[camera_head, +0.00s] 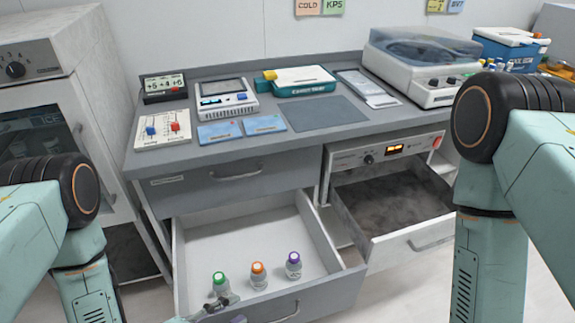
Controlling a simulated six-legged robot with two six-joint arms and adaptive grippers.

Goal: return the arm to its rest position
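My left arm comes in from the left edge. Part of its gripper (222,307) shows small and dark at the bottom edge, in front of the green-capped vial (219,283) and over the front of the open left drawer (200,238). Whether its fingers are open or shut is too small to tell, and whether it touches the vial or drawer is unclear. My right arm fills the right side; its gripper is out of view. An orange-capped vial (258,276) and a purple-capped vial (293,265) stand upright in the same drawer.
The right drawer (395,205) with a dark interior is also open. A glass-door cabinet (45,120) stands at the left.

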